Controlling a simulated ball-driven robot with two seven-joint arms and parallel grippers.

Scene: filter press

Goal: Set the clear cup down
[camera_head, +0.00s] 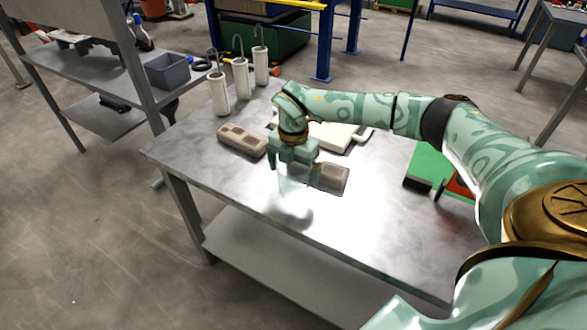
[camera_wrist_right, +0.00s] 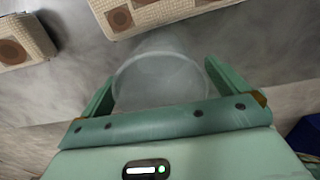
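The clear cup (camera_head: 293,186) is faint and see-through, upright at the near-left part of the grey table (camera_head: 370,220). My right gripper (camera_head: 291,174) is around it from above. In the right wrist view the cup's round rim (camera_wrist_right: 160,62) lies between the two green fingers of the right gripper (camera_wrist_right: 160,78), which appear to touch its sides. I cannot tell whether the cup's base rests on the table or hangs just above it. My left gripper is out of view.
Beige blocks with brown patches lie left (camera_head: 242,140) and right (camera_head: 332,178) of the cup. Behind is a cream board (camera_head: 333,136). Three white hooked canisters (camera_head: 241,80) stand at the back-left edge. A green item (camera_head: 431,163) lies right. The table front is clear.

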